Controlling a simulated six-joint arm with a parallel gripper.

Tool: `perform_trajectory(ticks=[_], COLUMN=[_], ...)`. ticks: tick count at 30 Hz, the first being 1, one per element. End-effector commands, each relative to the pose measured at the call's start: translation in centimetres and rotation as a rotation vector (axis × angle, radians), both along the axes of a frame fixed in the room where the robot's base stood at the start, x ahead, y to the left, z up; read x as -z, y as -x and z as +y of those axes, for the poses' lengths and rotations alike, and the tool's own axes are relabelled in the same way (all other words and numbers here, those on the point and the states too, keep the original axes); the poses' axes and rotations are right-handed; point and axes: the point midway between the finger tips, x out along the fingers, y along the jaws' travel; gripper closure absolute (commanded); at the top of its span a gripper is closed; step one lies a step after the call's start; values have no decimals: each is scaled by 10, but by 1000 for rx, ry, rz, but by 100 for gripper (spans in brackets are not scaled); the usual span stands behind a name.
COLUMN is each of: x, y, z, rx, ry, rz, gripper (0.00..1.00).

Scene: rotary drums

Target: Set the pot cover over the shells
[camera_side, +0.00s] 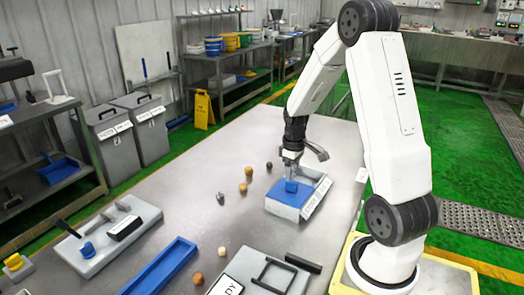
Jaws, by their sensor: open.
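My gripper (291,170) points down over a grey box with a blue inside (269,204). Several small round brown balls (249,171) and a small dark grey piece (220,198) lie loose on the table left of the box. I cannot tell which of these are the shells.
A grey board with a blue piece and grey blocks (92,262) lies at the left. A long blue tray (160,268) lies front centre, and a board with a black frame (262,288) at the front edge.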

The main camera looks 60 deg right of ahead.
Motion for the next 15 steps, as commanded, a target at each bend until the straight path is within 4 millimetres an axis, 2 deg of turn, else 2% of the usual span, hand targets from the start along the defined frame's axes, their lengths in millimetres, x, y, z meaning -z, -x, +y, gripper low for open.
perform_trajectory(ticks=[6, 15], x=[26, 46], y=[0, 0], z=[0, 0], rx=[0, 0], ry=[-1, 1], rz=[2, -1], gripper=[44, 44])
